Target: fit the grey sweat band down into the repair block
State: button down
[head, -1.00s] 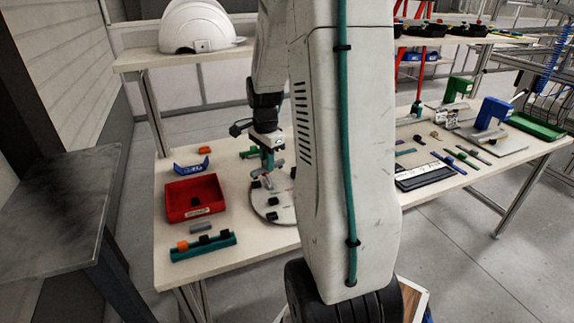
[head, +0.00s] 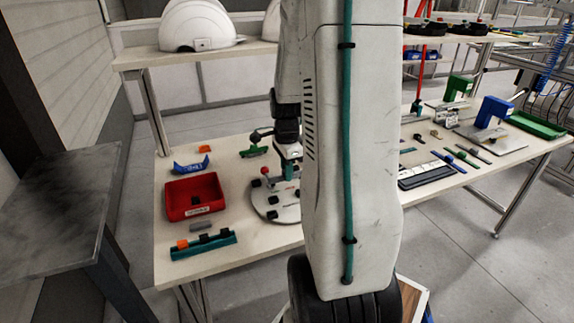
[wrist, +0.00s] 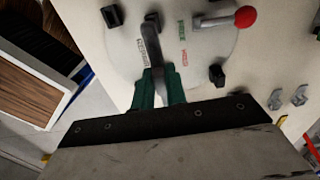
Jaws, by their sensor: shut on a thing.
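My gripper (wrist: 159,78) shows in the wrist view with its two teal fingers close together. They are shut on a narrow dark grey strip (wrist: 153,36), which looks like the grey sweat band. The strip is over a pale round plate (wrist: 118,55); I cannot tell whether they touch. Black blocks stand on the plate, with a red-knobbed lever (wrist: 225,20) beside them. I cannot tell for certain which thing is the repair block.
A red bin (head: 190,211) stands left of the plate, with a blue curved part (head: 191,166) behind it. A loose grey piece (head: 209,227) and a teal bar (head: 203,250) with orange and black clips lie in front. White helmets (head: 194,28) sit on the shelf.

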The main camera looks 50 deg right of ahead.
jog(key=shift+f, duration=1.75)
jog(key=shift+f, duration=1.2)
jog(key=c, duration=1.3)
grip_release()
jog(key=shift+c, duration=0.2)
jog(key=shift+r, duration=0.15)
notch_tip(320, 180, up, 8)
jog(key=shift+f, duration=0.2)
